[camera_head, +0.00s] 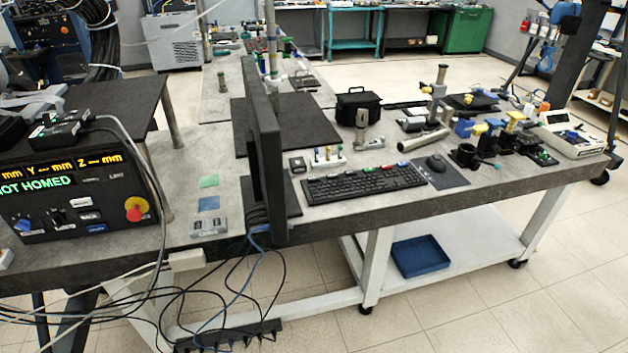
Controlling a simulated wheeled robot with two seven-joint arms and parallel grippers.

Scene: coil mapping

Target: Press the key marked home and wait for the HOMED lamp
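A black control box (70,215) stands at the left edge of the bench, partly cut off by the picture's edge. Its display (62,170) shows orange axis readings with dashes before "mm", and green text reading "NOT HOMED". Below are small keys, one marked BACK (90,216) and a blue key (97,228) whose marking is too small to read. A small label marked LIMIT (116,177) sits at the upper right of the panel; the label beside it is unreadable, and I cannot make out a lit HOMED lamp. Neither of my grippers is seen.
A red stop button (137,209) on yellow sits right of the keys. Grey cables hang over the box's right side. A monitor (264,130), keyboard (364,182) and mouse (435,163) stand to the right. Green and blue squares (208,204) lie on the bench between.

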